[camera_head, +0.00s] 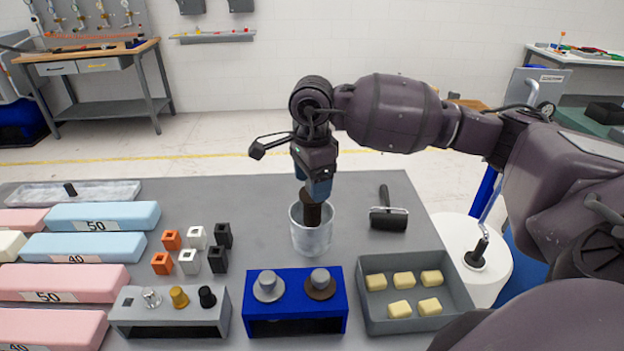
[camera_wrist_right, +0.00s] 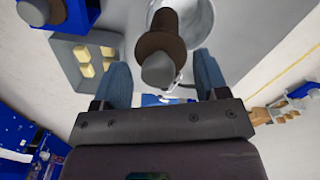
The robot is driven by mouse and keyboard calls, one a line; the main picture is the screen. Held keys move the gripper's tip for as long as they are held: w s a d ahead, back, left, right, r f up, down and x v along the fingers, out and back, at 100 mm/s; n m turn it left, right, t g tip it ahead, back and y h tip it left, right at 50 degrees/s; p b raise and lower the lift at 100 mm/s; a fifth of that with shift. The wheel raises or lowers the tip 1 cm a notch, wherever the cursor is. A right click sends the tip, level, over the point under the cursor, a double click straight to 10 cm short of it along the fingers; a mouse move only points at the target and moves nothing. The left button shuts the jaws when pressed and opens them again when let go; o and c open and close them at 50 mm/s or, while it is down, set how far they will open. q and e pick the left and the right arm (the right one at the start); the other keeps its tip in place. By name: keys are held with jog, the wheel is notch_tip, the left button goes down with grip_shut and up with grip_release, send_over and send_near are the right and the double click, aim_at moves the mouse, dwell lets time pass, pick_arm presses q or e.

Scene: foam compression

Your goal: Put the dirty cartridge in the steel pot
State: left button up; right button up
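The dirty cartridge (camera_head: 312,212), brown with a grey knob, is at the mouth of the steel pot (camera_head: 311,240), its lower part inside. In the right wrist view the cartridge (camera_wrist_right: 160,45) has its knob toward me and the pot (camera_wrist_right: 202,22) behind it. My right gripper (camera_head: 318,190) is directly above the pot. In the right wrist view its blue fingers (camera_wrist_right: 162,75) are spread wide, with visible gaps on both sides of the knob. Whether the cartridge rests on the pot's bottom is hidden. My left gripper is not in view.
A blue stand (camera_head: 295,326) in front of the pot holds two knobbed pieces, one with a brown disc. A grey tray (camera_head: 450,318) holds yellow blocks. A black-handled roller (camera_head: 388,215) lies right of the pot. Small cubes, a grey stand (camera_head: 135,318) and foam slabs are left.

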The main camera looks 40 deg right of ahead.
jog(key=shift+o, duration=1.3)
jog(key=shift+r, duration=0.1)
jog(key=shift+r+p, duration=0.55)
jog(key=shift+p, duration=0.05)
notch_tip(320, 180, up, 12)
jog(key=b, duration=0.1)
